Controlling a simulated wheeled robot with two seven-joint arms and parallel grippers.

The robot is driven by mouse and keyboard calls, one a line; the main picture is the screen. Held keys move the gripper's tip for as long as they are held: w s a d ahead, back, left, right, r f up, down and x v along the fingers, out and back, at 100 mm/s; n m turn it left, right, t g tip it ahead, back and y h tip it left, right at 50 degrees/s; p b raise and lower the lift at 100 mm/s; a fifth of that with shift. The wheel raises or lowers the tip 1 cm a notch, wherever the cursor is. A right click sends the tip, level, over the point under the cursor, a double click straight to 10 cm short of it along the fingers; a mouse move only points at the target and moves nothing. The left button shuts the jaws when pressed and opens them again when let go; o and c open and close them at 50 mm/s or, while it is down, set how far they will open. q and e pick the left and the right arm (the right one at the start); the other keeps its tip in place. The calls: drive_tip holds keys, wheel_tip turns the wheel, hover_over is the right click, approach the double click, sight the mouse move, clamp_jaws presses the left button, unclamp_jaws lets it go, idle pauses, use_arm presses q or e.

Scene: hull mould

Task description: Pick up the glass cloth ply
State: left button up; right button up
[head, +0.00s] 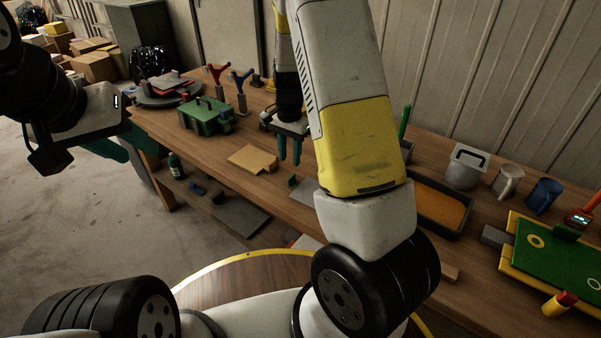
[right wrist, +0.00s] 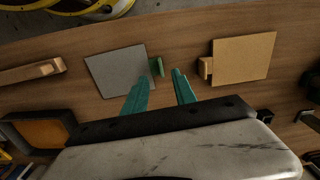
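A flat grey square sheet (right wrist: 116,72), which looks like the glass cloth ply, lies on the bench in the right wrist view. A small green tab (right wrist: 157,67) stands at its right edge. In the head view the sheet (head: 303,190) is partly hidden by my right arm. My right gripper (right wrist: 160,75) is open and empty above the bench, its fingertips around the line of the green tab. In the head view the right gripper (head: 290,161) points down, left of the yellow arm link. My left gripper (head: 128,148) is at far left, its teal fingers apart, clear of the bench.
A tan square sheet (right wrist: 243,58) with a wooden block lies right of the grey one. A green box (head: 205,116), an orange-filled tray (head: 438,206), mugs (head: 508,182) and a green board (head: 560,256) stand along the bench.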

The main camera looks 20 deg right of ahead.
drive_tip(key=f, duration=0.9)
drive_tip(key=shift+w, duration=0.25)
clamp_jaws()
